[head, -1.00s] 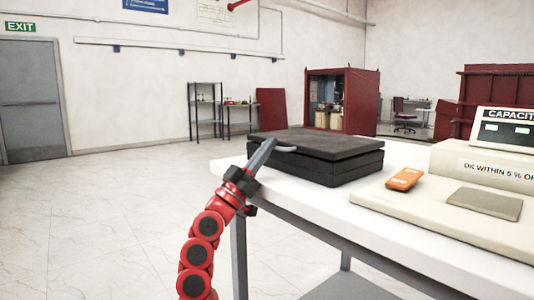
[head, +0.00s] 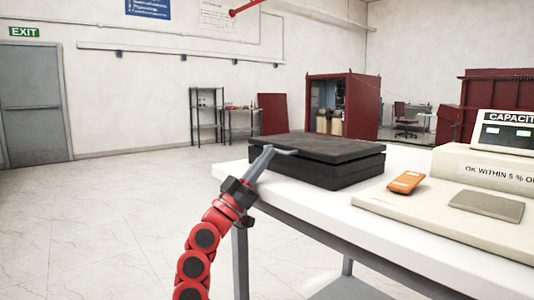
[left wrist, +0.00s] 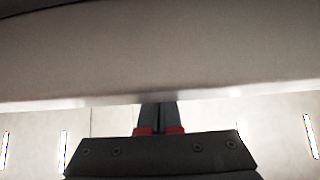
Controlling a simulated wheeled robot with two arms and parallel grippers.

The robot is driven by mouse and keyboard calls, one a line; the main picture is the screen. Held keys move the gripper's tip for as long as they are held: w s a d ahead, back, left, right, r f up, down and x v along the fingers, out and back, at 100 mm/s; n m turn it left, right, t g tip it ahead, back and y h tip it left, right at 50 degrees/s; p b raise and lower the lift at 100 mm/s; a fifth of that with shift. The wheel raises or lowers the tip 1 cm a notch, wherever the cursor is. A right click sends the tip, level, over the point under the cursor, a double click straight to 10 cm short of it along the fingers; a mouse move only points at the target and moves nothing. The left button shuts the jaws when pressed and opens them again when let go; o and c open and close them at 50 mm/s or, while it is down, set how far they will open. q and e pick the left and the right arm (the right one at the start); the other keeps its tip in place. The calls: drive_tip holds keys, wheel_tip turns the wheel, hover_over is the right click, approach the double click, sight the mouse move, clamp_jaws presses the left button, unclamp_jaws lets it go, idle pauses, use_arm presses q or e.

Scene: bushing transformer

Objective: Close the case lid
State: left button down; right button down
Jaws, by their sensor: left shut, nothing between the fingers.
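The black case (head: 330,176) sits on the white table near its left end. Its dark lid (head: 318,146) lies nearly flat over the base; I cannot tell whether it is fully seated. A light grey handle-like piece (head: 287,152) shows at the case's front left. My left gripper (head: 268,151) is at the lid's front-left edge, its fingers shut and empty, pointing up and right. Whether it touches the case is unclear. In the left wrist view the fingers (left wrist: 158,117) are together below a broad grey surface (left wrist: 160,55) I cannot identify. My right gripper is not in view.
The white table (head: 330,213) has an orange handheld device (head: 405,182) and a grey plate (head: 487,206) on a cream capacitance tester (head: 440,212) to the right. Shelves (head: 208,115) and a red cabinet (head: 343,104) stand far back. The floor left of the table is clear.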

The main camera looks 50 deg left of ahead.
use_arm(q)
drive_tip(key=p+v, duration=0.2)
drive_tip(key=v, duration=1.4)
